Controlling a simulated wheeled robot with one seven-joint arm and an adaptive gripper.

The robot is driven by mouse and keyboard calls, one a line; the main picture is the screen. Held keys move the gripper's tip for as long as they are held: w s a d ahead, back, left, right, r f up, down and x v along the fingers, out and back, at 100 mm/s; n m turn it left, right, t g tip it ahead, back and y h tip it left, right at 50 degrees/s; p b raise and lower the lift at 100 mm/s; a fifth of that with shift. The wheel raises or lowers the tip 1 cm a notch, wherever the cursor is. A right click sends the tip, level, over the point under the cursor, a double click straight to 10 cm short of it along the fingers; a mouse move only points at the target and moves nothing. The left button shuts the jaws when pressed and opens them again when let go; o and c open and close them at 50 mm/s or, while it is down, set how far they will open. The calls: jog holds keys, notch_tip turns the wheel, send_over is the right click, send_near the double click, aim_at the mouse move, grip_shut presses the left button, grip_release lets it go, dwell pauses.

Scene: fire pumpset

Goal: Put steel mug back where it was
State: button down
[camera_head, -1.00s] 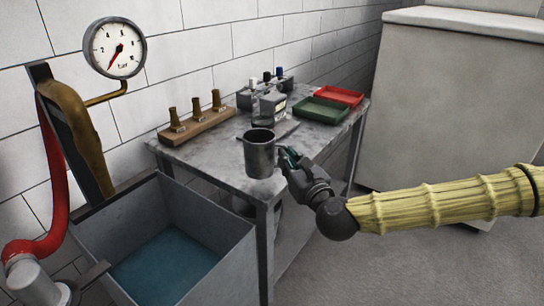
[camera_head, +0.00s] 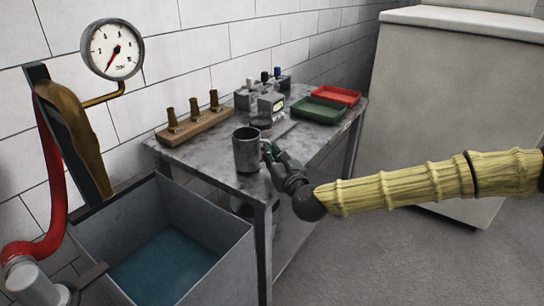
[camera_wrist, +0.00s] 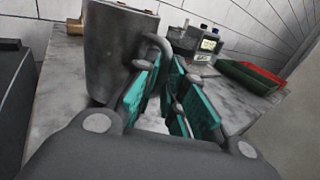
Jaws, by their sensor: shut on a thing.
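The steel mug (camera_head: 246,151) is a grey upright cylinder over the front part of the metal table (camera_head: 196,158), near its front corner. I cannot tell whether its base touches the tabletop. My gripper (camera_head: 268,153) is at the mug's right side, shut on its handle. In the wrist view the mug (camera_wrist: 115,45) fills the upper left, and its handle runs into the teal finger pads of my gripper (camera_wrist: 170,88). The lower part of the mug is partly hidden by the fingers in that view.
Behind the mug are a wooden block with brass fittings (camera_head: 194,126), a small grey box (camera_head: 271,104), a round dish (camera_head: 261,123), bottles, a green tray (camera_head: 318,110) and a red tray (camera_head: 336,95). An open water tank (camera_head: 205,210) stands front left. Tabletop left of the mug is clear.

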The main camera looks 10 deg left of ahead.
jog(key=shift+f, duration=0.2)
jog(key=shift+f, duration=0.2)
jog(key=c, duration=1.5)
grip_release()
jog(key=shift+r, duration=0.1)
jog(key=shift+r, duration=0.2)
jog(key=v, duration=1.2)
jog(key=shift+f, duration=0.15)
